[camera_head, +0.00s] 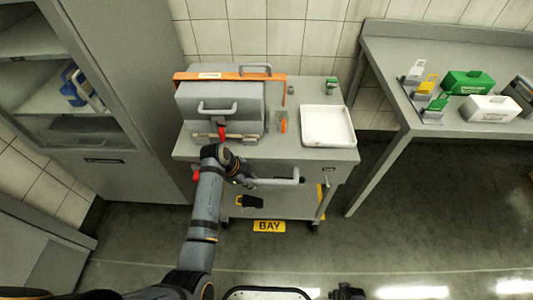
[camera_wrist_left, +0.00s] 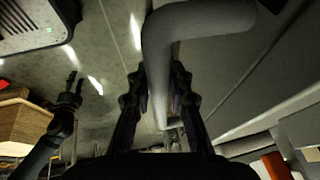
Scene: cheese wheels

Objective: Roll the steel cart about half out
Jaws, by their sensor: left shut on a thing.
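The steel cart (camera_head: 320,157) stands against the tiled wall, between the cabinet and the side table. Its grey bar handle (camera_head: 285,181) runs along its front. My left gripper (camera_head: 248,181) is shut on the left part of this handle. In the left wrist view the bent handle tube (camera_wrist_left: 158,70) passes between the fingers of the left gripper (camera_wrist_left: 161,88); the fingers touch its sides. My right gripper (camera_head: 347,291) is low at the bottom edge, away from the cart. It also shows in the left wrist view (camera_wrist_left: 73,84), with its fingers apart and empty.
On the cart are a grey lidded machine (camera_head: 220,108) and a white tray (camera_head: 327,125). A yellow BAY sign (camera_head: 269,226) marks the floor in front. The open cabinet (camera_head: 135,185) is close at left, the side table (camera_head: 385,100) at right. The floor in front is clear.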

